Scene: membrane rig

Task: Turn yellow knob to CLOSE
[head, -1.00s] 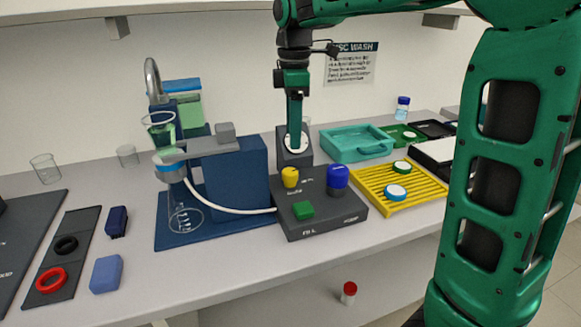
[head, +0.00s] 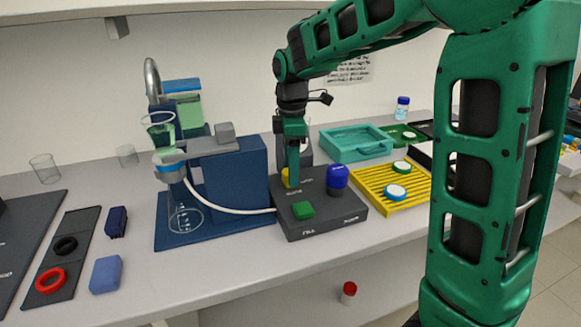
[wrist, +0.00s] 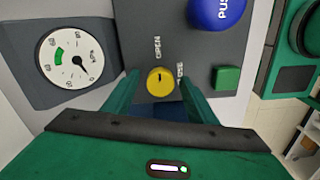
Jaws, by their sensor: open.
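The yellow knob (wrist: 160,82) sits on the dark control box (head: 340,213), with a small dark mark on its top. The words OPEN and CLOSE are printed beside it in the wrist view, the second partly covered by a finger. The mark's exact direction is hard to tell. My gripper (wrist: 158,90) is open, pointing down, with one finger on each side of the knob. I cannot tell whether the fingers touch it. In the head view my gripper (head: 292,180) hides much of the knob (head: 285,177).
The blue filter stand (head: 240,170) with a white hose is to the left. A yellow rack (head: 385,205) is to the right.

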